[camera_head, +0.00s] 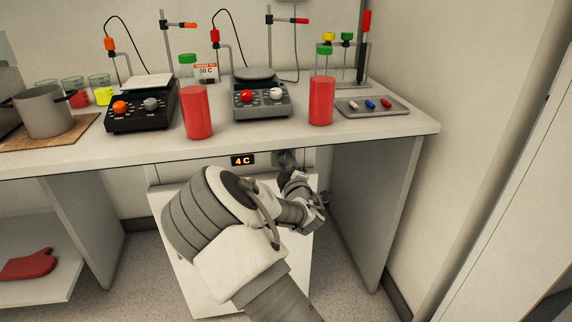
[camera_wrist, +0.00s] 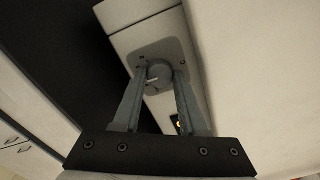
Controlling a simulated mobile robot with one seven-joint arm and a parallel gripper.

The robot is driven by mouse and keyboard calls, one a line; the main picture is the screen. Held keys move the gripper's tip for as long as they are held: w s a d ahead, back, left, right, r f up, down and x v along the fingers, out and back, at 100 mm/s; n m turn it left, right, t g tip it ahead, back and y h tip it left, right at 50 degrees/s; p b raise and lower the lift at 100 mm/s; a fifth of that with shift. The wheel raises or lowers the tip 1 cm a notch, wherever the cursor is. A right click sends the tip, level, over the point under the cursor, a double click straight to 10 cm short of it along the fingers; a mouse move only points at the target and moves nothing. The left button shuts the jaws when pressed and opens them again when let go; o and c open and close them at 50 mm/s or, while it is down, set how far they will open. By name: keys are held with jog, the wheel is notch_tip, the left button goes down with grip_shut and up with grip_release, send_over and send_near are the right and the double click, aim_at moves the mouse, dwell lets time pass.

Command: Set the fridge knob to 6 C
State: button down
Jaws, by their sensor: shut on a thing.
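The small white fridge (camera_head: 185,275) stands under the bench, partly hidden by my arm. Its display (camera_head: 242,160) reads 4 C in the head view. In the head view my gripper (camera_head: 288,160) is at the fridge's top right, dark and small, and the knob is hard to make out there. A lit spot of the display (camera_wrist: 179,124) shows in the wrist view.
The bench top (camera_head: 300,135) overhangs the fridge closely. A bench side panel (camera_head: 375,205) stands to the right. Red bottles (camera_head: 196,112), two stirrer plates and a tray (camera_head: 372,107) stand on the bench. A red mitt (camera_head: 27,264) lies on the low left shelf.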

dwell(0.4)
jog(key=shift+c, duration=2.2)
grip_release()
jog(key=shift+s, duration=0.1)
jog(key=p+v, duration=0.3)
jog(key=v, duration=1.4)
jog(key=shift+s+r, duration=0.1)
jog(key=shift+s, duration=0.05)
